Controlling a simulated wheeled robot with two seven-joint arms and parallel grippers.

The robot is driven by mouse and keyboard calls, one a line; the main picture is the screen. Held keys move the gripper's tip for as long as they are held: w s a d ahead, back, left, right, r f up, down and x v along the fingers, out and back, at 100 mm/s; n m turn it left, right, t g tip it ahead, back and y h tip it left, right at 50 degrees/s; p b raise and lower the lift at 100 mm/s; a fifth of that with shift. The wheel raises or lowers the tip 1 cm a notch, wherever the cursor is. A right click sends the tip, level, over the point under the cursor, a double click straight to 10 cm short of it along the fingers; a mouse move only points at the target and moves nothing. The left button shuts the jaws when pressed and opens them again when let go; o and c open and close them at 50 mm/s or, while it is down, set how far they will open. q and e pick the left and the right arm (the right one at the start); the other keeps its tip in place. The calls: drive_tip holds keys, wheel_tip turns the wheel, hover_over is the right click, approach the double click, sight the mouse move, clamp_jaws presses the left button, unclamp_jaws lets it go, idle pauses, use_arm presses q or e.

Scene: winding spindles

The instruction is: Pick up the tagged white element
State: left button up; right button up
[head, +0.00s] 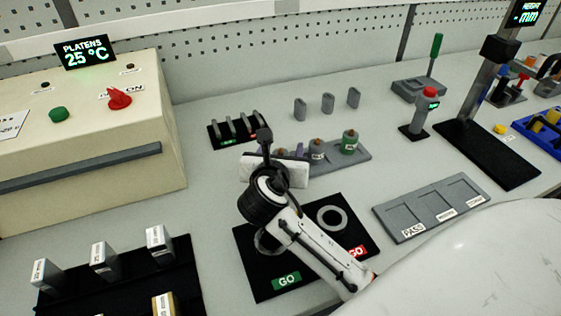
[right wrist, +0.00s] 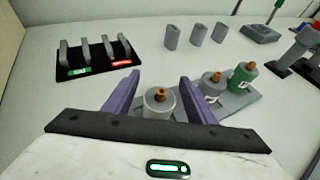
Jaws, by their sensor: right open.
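Three short cylinders with orange tops stand in a row on a grey tray (head: 361,154). The pale, whitish one (right wrist: 160,104) is at the left end in the right wrist view, between the purple fingers of my right gripper (right wrist: 159,88). The fingers are open, one on each side of it; I cannot tell whether they touch it. Its lower part is hidden by the gripper body, and no tag shows on it. A grey cylinder (right wrist: 213,84) and a green cylinder (right wrist: 243,77), each with a pale tag, stand to its right. In the head view my right gripper (head: 285,152) largely hides the pale one.
A black rack (head: 236,131) with grey pieces is left of the tray, and grey blocks (head: 327,102) stand behind. A black GO mat (head: 262,283) with a ring lies in front. A three-slot grey tray (head: 408,233) is at right, near a black-based stand (head: 487,150).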

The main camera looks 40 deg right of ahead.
drive_tip(key=shift+w+d+f, duration=0.1)
drive_tip(key=shift+w+d, duration=0.05)
drive_tip(key=c, duration=1.1)
